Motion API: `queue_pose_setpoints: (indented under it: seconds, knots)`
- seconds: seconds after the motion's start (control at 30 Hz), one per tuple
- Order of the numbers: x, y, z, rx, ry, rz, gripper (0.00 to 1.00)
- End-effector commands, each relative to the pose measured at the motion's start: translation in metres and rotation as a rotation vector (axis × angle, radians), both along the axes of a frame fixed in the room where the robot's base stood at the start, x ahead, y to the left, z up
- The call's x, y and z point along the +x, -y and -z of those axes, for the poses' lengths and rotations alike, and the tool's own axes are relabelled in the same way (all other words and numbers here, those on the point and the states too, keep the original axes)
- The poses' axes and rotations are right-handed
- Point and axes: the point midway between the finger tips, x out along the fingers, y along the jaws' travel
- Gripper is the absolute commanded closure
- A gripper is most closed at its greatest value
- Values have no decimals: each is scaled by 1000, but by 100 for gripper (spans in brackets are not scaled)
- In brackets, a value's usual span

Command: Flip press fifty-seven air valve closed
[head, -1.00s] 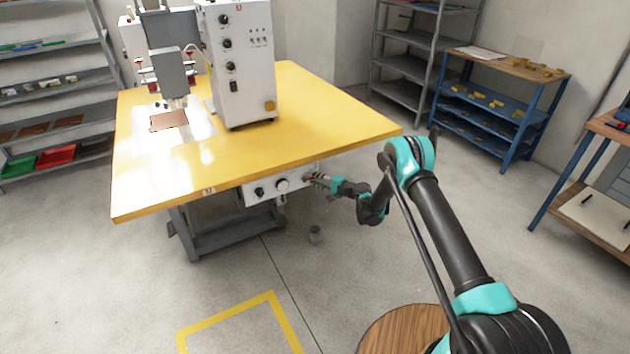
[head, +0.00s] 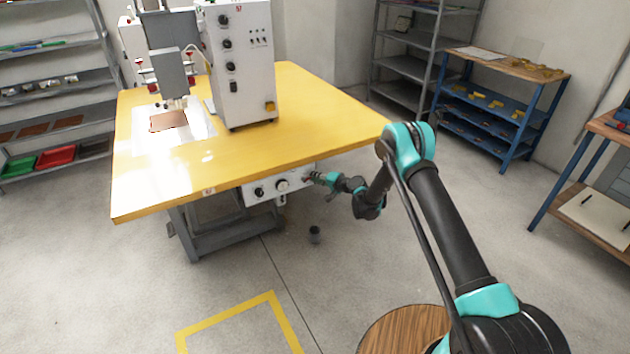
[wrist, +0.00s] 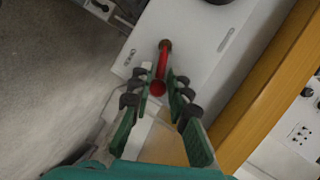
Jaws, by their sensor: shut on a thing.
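The air valve (wrist: 164,46) is at the white control box (head: 272,189) under the front edge of the press table. My gripper (wrist: 160,82) is shut on the red lever, with a green finger on either side. In the head view my gripper (head: 318,178) is at the right end of the control box, and the valve there is too small to make out clearly.
The yellow table top (head: 300,110) overhangs the control box and carries the white press cabinet (head: 240,75). Open floor lies in front, with a yellow marked outline (head: 235,310).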

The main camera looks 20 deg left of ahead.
Motion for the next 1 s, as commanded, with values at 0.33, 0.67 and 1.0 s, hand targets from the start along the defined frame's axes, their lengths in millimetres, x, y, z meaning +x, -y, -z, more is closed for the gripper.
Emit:
queue_pose_setpoints:
  seconds: [0.33, 0.67, 1.0]
  knots:
    - [-6, -5, -13, -214, 252, 2, 100]
    - [-14, -13, -22, -415, 492, 2, 100]
    - [-24, -21, -26, -612, 726, 3, 100]
